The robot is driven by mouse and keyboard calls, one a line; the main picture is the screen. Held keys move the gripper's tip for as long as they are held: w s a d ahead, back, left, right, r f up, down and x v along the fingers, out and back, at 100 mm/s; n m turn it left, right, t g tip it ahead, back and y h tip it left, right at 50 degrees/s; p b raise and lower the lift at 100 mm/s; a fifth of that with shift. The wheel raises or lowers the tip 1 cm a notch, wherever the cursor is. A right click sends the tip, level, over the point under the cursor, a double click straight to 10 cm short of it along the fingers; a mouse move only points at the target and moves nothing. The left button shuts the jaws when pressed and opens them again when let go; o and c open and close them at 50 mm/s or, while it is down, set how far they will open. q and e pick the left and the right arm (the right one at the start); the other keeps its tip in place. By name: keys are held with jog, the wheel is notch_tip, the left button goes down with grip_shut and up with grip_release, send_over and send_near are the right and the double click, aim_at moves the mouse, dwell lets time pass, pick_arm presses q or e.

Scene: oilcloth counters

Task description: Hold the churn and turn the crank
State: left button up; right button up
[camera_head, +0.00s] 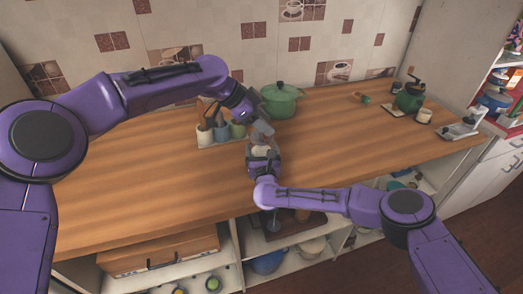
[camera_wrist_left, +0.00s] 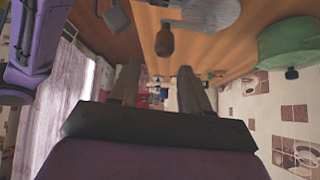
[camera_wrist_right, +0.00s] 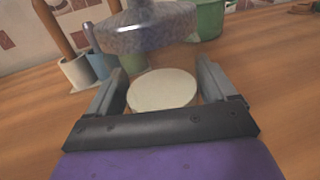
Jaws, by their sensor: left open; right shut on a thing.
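The churn shows in the right wrist view as a pale round part (camera_wrist_right: 162,90) with a grey, speckled part (camera_wrist_right: 145,30) beyond it. My right gripper (camera_wrist_right: 160,98) is shut on the churn, with a finger at either side of the pale part. In the left wrist view a brown wooden knob (camera_wrist_left: 165,42), seemingly the crank's handle, shows near the churn's grey body (camera_wrist_left: 205,14). My left gripper (camera_wrist_left: 158,88) is open; the knob appears beyond its fingers, not clearly between them. In the head view the grippers crowd together and hide most of the churn.
A green lidded pot (camera_head: 280,103) stands behind the grippers. Utensil cups (camera_head: 221,132) stand just left of them. A green grinder (camera_head: 409,98), a cream mug (camera_head: 424,117) and a scale (camera_head: 464,127) are at the right. The wooden counter (camera_head: 335,135) is clear between.

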pick_arm(q)
jog(key=r+y, duration=0.1)
jog(key=r, duration=0.1)
jog(key=r+n+y, duration=0.1)
jog(key=r, duration=0.1)
jog(key=d+r+y, duration=0.1)
jog(key=r, duration=0.1)
jog(key=shift+w+r+g+y, duration=0.2)
jog(key=shift+g+y, duration=0.1)
jog(key=shift+a+f+n, duration=0.2)
jog(key=shift+n, duration=0.2)
jog(key=shift+f, duration=0.4)
notch_tip(320, 180, down, 9)
jog(key=shift+d+r, duration=0.1)
jog(key=shift+c, duration=0.3)
